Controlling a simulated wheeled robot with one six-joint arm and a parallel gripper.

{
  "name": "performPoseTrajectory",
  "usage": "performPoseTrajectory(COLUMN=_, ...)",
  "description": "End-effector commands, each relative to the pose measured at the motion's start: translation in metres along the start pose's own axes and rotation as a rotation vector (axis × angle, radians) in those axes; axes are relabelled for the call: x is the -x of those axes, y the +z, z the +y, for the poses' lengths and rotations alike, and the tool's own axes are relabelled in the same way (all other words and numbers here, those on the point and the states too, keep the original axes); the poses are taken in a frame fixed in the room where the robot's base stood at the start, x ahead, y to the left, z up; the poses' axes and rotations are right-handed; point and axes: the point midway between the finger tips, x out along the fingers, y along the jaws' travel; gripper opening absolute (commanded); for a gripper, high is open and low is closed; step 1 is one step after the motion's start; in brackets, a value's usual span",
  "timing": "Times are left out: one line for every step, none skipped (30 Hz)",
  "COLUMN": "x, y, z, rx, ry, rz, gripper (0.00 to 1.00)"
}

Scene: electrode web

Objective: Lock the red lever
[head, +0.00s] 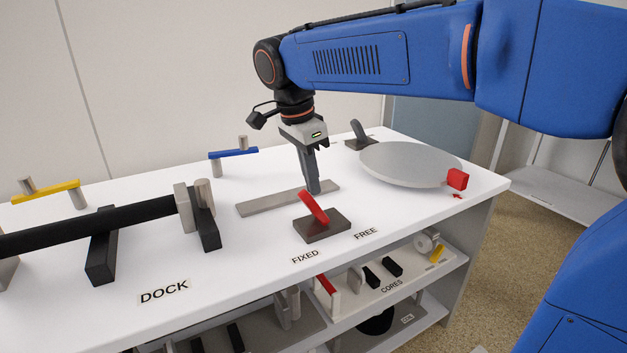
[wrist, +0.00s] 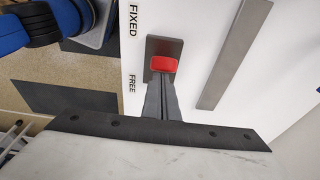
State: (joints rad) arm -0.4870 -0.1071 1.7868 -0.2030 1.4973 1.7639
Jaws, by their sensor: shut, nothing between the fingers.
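The red lever (head: 313,207) stands on a dark grey base block (head: 322,228) near the front of the white table. In the head view it tilts up and to the left, with its top towards the FIXED side. My gripper (head: 314,190) is shut and empty, pointing down just behind the lever's top. In the wrist view, the lever's red top (wrist: 163,65) shows just beyond my shut fingertips (wrist: 158,80). I cannot tell whether they touch it. The FIXED label (head: 305,256) and FREE label (head: 365,233) are printed in front of the base.
A flat grey bar (head: 262,204) lies behind the lever. A round grey disc (head: 400,163) and red block (head: 457,179) are to the right. A black roller (head: 90,226) on supports lies left, near yellow (head: 45,191) and blue (head: 233,153) levers. The front DOCK area is clear.

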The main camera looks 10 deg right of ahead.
Motion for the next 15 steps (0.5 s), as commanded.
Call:
performPoseTrajectory(x=-0.002, y=0.006, z=0.001, rx=0.006, ry=0.004, rz=-0.011, gripper=0.0)
performPoseTrajectory(x=-0.002, y=0.006, z=0.001, rx=0.006, ry=0.004, rz=-0.011, gripper=0.0)
performPoseTrajectory(x=-0.002, y=0.006, z=0.0, rx=0.006, ry=0.005, rz=-0.011, gripper=0.0)
performPoseTrajectory(x=-0.002, y=0.005, z=0.0, rx=0.006, ry=0.005, rz=-0.011, gripper=0.0)
performPoseTrajectory(x=-0.001, y=0.004, z=0.0, rx=0.006, ry=0.004, rz=-0.011, gripper=0.0)
performPoseTrajectory(x=-0.001, y=0.002, z=-0.001, rx=0.006, ry=0.004, rz=-0.011, gripper=0.0)
performPoseTrajectory(x=0.0, y=0.0, z=-0.001, rx=0.006, ry=0.004, rz=-0.011, gripper=0.0)
performPoseTrajectory(x=0.0, y=-0.002, z=-0.002, rx=0.006, ry=0.004, rz=-0.01, gripper=0.0)
performPoseTrajectory(x=0.002, y=-0.007, z=-0.003, rx=0.004, ry=0.003, rz=-0.01, gripper=0.0)
performPoseTrajectory(x=0.003, y=-0.01, z=-0.003, rx=0.003, ry=0.003, rz=-0.009, gripper=0.0)
performPoseTrajectory(x=0.004, y=-0.015, z=-0.004, rx=0.003, ry=0.002, rz=-0.008, gripper=0.0)
performPoseTrajectory(x=0.006, y=-0.02, z=-0.005, rx=0.003, ry=0.001, rz=-0.008, gripper=0.0)
performPoseTrajectory(x=0.007, y=-0.024, z=-0.006, rx=0.002, ry=0.001, rz=-0.007, gripper=0.0)
performPoseTrajectory(x=0.008, y=-0.028, z=-0.006, rx=0.002, ry=0.001, rz=-0.006, gripper=0.0)
performPoseTrajectory(x=0.01, y=-0.034, z=-0.007, rx=0.003, ry=0.001, rz=-0.006, gripper=0.0)
